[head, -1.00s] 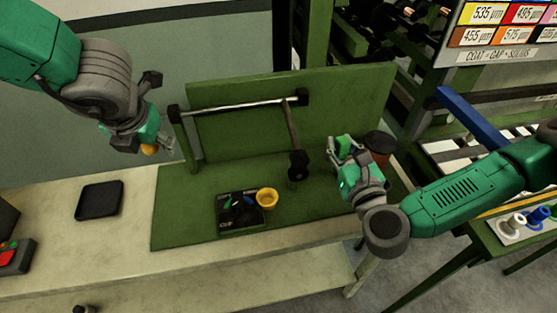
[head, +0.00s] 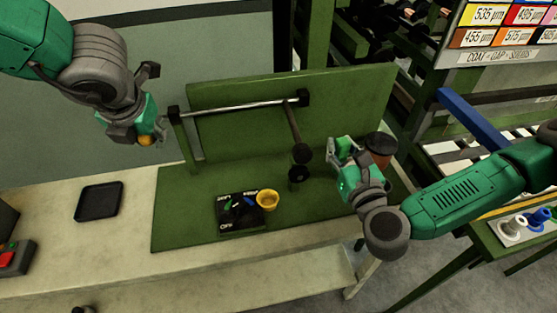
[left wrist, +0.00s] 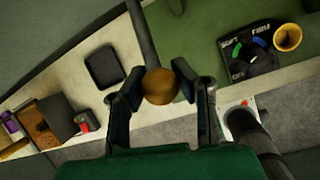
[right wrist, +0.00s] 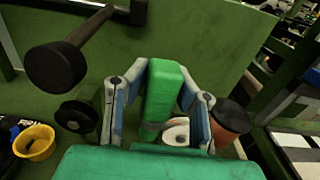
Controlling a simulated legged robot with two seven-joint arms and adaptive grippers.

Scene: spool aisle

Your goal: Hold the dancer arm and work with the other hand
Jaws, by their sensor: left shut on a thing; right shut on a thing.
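My left gripper (head: 146,137) is shut on a round orange-brown knob (left wrist: 160,86); a grey rod meets the knob in the left wrist view. A silver shaft (head: 240,106) runs along a green panel. From its right end the dancer arm (head: 293,125) hangs, with a dark round end (head: 302,153); the arm also shows in the right wrist view (right wrist: 88,28). A black roller (head: 297,174) sits just below that end, apparently apart from it. My right gripper (right wrist: 165,105) is shut on a green block (right wrist: 162,88). A pale ring (right wrist: 177,133) shows behind the block, partly hidden.
A black dial box (head: 238,222) marked SOFT, FIRM and OFF stands beside a yellow cup (head: 267,199) on the green mat (head: 180,220). A dark red pot (head: 380,149) stands beside my right gripper. A black tray (head: 98,201) lies left on the bench.

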